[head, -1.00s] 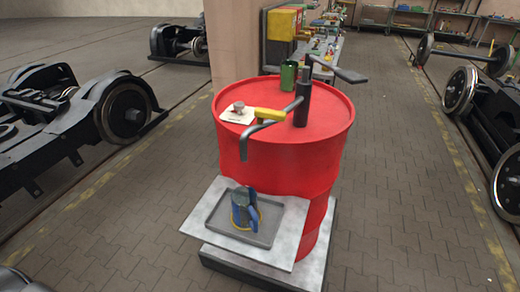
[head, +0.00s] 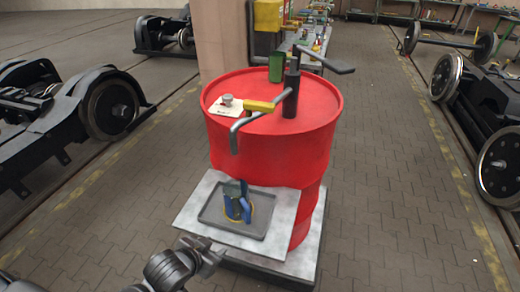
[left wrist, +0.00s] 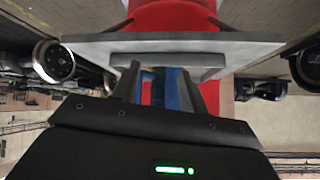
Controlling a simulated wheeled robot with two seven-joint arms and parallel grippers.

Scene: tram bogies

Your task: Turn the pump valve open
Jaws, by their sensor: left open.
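A hand pump (head: 291,95) stands upright on top of the red drum (head: 262,150). It has a dark body, a crank handle at the upper right and a grey spout bending down at the front left. A yellow lever (head: 259,106), which looks like the valve, lies along the spout. A blue jug (head: 237,206) stands on a grey tray (head: 213,212) below the spout. My left gripper (head: 208,254) is low, in front of the tray shelf and well below the lever. In the left wrist view it is open (left wrist: 168,88), with blue visible beyond the fingers. My right gripper is not in view.
A white card with a small grey knob-like object (head: 227,103) and a green can (head: 277,69) are on the drum top. A pale shelf (head: 190,213) juts out at the drum's front. Bogies (head: 70,105) and wheelsets stand left and right. Paved floor right of the drum is clear.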

